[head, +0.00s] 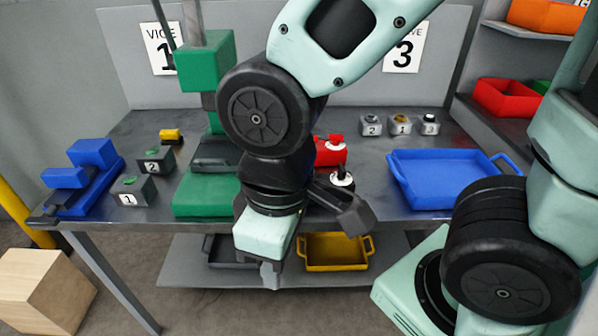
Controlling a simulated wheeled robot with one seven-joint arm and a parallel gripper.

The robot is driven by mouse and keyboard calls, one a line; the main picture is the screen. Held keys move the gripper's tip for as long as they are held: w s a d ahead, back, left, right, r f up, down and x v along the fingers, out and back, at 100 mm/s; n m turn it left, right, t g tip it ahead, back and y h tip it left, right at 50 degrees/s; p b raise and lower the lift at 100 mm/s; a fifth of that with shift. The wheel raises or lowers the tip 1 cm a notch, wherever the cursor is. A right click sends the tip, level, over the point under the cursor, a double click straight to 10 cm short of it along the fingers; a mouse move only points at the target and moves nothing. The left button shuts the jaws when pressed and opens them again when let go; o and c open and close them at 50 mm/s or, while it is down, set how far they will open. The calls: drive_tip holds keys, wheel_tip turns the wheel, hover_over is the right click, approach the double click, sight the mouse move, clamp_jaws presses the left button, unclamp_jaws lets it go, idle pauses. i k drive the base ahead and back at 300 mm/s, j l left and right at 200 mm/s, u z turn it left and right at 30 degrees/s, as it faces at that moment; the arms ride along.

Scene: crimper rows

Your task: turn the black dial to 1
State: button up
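A small knob with a black top and a pale base (342,178) stands on the bench beside a red block; it may be the black dial, but no scale or numbers on it can be read. My gripper (356,216) is in front of it and slightly below it in the picture, pointing right. My gripper and wrist hide the knob's lower part and the bench around it. I cannot tell whether the gripper touches the knob, or whether its fingers are apart.
A red block (330,152) stands behind the knob. A blue tray (404,197) is to the right, and a green press (204,62) is to the left.

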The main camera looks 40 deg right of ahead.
sight(341, 173)
drive_tip(key=l, duration=1.35)
drive_tip(key=i+u, duration=0.05)
